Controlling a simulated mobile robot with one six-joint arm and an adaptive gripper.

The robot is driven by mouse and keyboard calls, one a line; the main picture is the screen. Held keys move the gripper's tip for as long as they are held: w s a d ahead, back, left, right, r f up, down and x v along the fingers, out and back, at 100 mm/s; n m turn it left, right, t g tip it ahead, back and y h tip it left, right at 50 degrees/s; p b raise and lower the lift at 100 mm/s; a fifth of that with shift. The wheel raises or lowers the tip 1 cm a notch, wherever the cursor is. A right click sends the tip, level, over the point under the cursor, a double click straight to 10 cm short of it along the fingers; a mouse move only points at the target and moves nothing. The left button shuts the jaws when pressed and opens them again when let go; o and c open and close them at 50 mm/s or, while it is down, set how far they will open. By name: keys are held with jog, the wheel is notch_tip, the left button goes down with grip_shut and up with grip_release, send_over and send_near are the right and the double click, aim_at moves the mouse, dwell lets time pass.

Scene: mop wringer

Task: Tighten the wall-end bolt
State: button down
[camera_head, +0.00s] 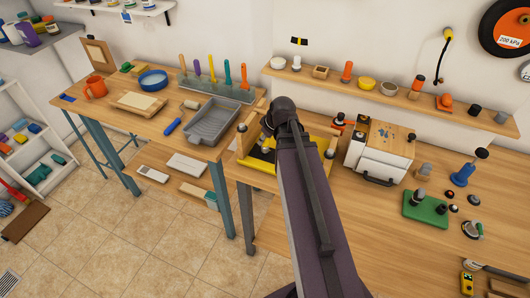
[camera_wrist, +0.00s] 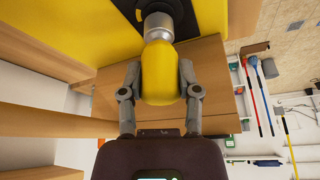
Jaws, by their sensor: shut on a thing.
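The yellow mop wringer (camera_head: 258,166) sits in a wooden frame at the near-left end of the right bench, partly hidden by my arm. In the wrist view, my gripper (camera_wrist: 158,86) is shut on a rounded yellow knob (camera_wrist: 160,70), with one finger on each side. A grey metal shank (camera_wrist: 158,26) joins the knob to a dark strip on a yellow panel (camera_wrist: 60,38). I cannot tell for sure that this is the wall-end bolt. In the head view my wrist hides the gripper and what it holds. A small grey-topped bolt (camera_head: 242,128) shows left of my wrist.
A white box with a wooden top (camera_head: 382,145) stands just right of my arm. A green block with pegs (camera_head: 427,207) lies farther right. A grey tray (camera_head: 213,121) is on the left bench. A wall shelf (camera_head: 395,93) with small items runs behind.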

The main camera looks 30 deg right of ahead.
jog(key=shift+n, duration=0.4)
jog(key=shift+f+b, duration=0.45)
jog(key=shift+f, duration=0.05)
dwell(1.3)
jog(key=m, duration=0.2)
jog(key=m+h, duration=0.1)
jog(key=m, duration=0.2)
jog(key=shift+h, duration=0.3)
jog(key=shift+m+h, duration=0.9)
jog(key=shift+m, duration=1.6)
jog(key=shift+r+p, duration=0.5)
jog(key=shift+r, duration=0.05)
jog(key=n+y, duration=0.1)
jog(key=n, duration=0.1)
jog(key=n+y, duration=0.1)
jog(key=n, duration=0.2)
jog(key=shift+n, duration=0.3)
jog(key=shift+n+y, duration=1)
jog(key=shift+n, duration=1.4)
